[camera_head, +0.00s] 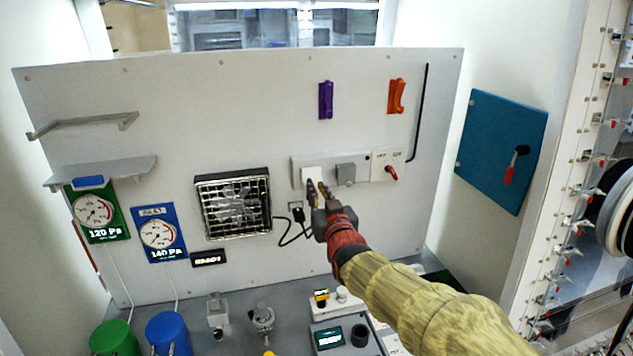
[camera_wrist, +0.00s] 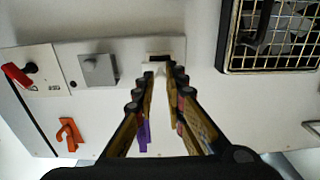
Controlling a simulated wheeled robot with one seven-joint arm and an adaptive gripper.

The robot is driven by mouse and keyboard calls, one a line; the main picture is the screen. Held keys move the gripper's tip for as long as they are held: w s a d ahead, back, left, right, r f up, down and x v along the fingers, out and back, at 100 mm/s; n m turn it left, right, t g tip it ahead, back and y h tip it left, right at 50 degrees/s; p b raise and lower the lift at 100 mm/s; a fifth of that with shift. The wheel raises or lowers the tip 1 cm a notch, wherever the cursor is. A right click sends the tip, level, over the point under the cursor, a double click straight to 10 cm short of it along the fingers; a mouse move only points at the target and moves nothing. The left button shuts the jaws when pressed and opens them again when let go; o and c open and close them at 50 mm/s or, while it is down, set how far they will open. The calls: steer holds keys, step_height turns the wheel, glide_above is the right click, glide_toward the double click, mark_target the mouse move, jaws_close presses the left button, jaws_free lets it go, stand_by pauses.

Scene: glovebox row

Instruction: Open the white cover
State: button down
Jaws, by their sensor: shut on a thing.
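The white cover (camera_head: 312,174) is a small square piece at the left end of a grey plate on the upright panel. My gripper (camera_head: 318,188) reaches up to its lower edge from below. In the wrist view the fingertips (camera_wrist: 164,73) stand on either side of the white cover (camera_wrist: 158,67), closed on it with a small gap between them. A dark slot shows just beyond the tips in that view. The fingers hide part of the cover, and how far it is tilted is hard to tell.
A grey square cover (camera_head: 346,174) sits right of the white one on the same plate. The red switch handle (camera_head: 391,173) is further right. A caged fan (camera_head: 234,204) is at left, with a plug and black cable (camera_head: 297,214) close to my gripper. Purple (camera_head: 326,99) and orange (camera_head: 397,96) clips are above.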

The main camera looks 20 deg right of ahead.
step_height(320, 180, up, 4)
steer(key=g+p, duration=0.2)
steer(key=p, duration=0.1)
steer(key=g+p, duration=0.1)
steer(key=p, duration=0.3)
steer(key=shift+s+f+g, duration=0.15)
steer(key=shift+g, duration=0.25)
steer(key=g+p, duration=1)
steer(key=p, duration=1.2)
glide_toward(312, 175)
steer(key=shift+w+f, duration=0.65)
steer(key=shift+f, duration=0.2)
steer(key=c, duration=2)
jaws_free()
steer(key=shift+w+f, duration=0.1)
steer(key=shift+w, duration=0.05)
steer(key=shift+c, duration=0.2)
steer(key=shift+o, duration=1.1)
